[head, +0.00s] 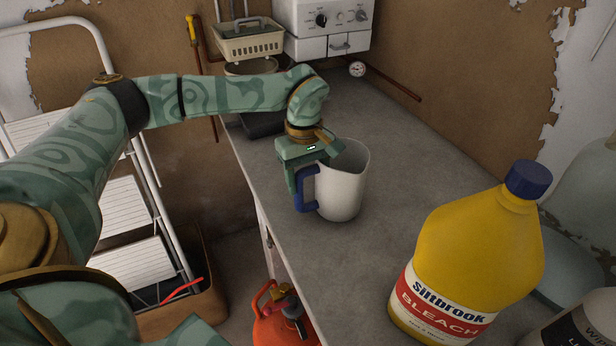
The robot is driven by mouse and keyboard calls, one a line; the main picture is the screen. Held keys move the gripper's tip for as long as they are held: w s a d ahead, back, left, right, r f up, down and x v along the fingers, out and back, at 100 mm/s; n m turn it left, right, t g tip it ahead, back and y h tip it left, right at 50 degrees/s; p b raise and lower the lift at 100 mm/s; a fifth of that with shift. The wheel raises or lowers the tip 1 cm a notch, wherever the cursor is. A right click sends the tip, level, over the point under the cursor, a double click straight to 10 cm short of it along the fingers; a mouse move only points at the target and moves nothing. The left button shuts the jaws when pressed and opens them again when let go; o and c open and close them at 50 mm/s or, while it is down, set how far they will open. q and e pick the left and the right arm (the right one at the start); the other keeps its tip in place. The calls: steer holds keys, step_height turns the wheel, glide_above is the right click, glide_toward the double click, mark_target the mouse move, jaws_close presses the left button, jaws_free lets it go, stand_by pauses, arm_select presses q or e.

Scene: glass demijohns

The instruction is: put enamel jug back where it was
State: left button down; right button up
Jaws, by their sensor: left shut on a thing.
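The white enamel jug (344,187) with a blue handle (304,190) is upright over the grey worktop, near its left edge. My left gripper (303,178) reaches down from above and is shut on the jug at its handle side. The gripper hides part of the handle and rim. I cannot tell whether the jug's base touches the worktop or is slightly above it. My right gripper is not in view.
A yellow bleach bottle (474,255) with a blue cap stands at the front right of the worktop (440,150). Pale glass demijohns (585,200) stand at the right edge. A cream basket (248,42) and white appliance (322,25) are at the back. The worktop's middle is clear.

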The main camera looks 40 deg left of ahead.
arm_select(q)
steer(key=shift+f, duration=0.1)
steer(key=shift+c, duration=2.2)
jaws_free()
steer(key=r, duration=0.4)
steer(key=r+p, duration=0.1)
steer(key=r, duration=0.3)
steer(key=a+r+p, duration=0.1)
steer(key=r, duration=0.3)
steer(key=shift+w+r, duration=0.1)
steer(key=shift+w, duration=0.1)
